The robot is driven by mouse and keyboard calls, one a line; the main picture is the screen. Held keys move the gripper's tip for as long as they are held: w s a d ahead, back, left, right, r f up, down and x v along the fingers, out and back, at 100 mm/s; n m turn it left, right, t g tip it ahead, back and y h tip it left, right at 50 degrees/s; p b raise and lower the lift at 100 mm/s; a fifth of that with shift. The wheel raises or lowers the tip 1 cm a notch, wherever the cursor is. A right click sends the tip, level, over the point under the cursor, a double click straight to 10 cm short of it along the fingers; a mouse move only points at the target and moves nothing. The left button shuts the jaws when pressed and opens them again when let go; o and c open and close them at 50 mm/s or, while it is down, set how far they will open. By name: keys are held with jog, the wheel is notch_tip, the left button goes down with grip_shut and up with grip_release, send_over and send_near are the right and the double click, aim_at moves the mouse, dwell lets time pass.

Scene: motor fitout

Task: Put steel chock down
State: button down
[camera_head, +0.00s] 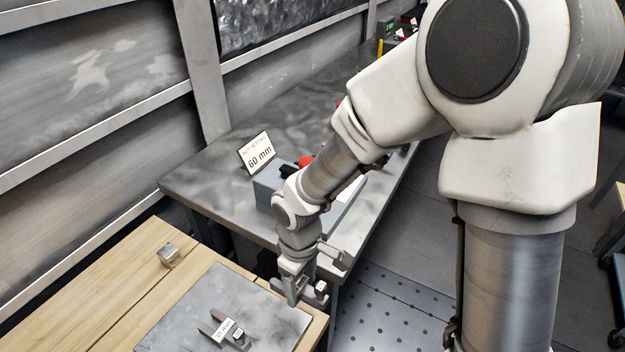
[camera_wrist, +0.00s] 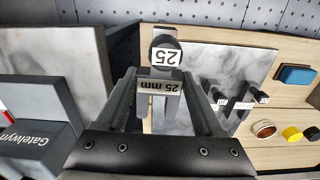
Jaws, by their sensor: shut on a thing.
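My gripper (camera_head: 297,284) is shut on a steel chock (camera_head: 320,287). In the wrist view my gripper (camera_wrist: 165,100) has the chock (camera_wrist: 172,105) between its fingers, with a "25 mm" plate and a round "25" end showing. In the head view the chock is partly hidden by the fingers, near the right edge of the wooden bench. I cannot tell its exact height. A grey plate (camera_head: 185,325) lies on the bench, left of the gripper. Dark forked pieces (camera_head: 213,330) lie on it, one labelled about 10 mm.
A small metal block (camera_head: 168,253) sits on the wooden bench (camera_head: 110,270). Behind is a grey table (camera_head: 215,190) with a "60 mm" card (camera_head: 257,153) and a grey block (camera_head: 268,188). The wrist view shows a blue block (camera_wrist: 297,75), a ring (camera_wrist: 263,128) and a yellow-black piece (camera_wrist: 292,134).

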jog(key=w+d+m, duration=0.2)
jog(key=d, duration=0.1)
jog(key=w+d+m, duration=0.2)
jog(key=w+d, duration=0.1)
jog(key=w+d+m, duration=0.2)
jog(key=shift+w+d+f, duration=0.15)
jog(key=shift+d+f, duration=0.05)
jog(key=shift+d, duration=0.2)
jog(key=w+d+m, duration=0.4)
jog(key=d+m, duration=0.2)
jog(key=d, duration=0.3)
jog(key=shift+d+f, duration=0.2)
jog(key=shift+s, duration=0.2)
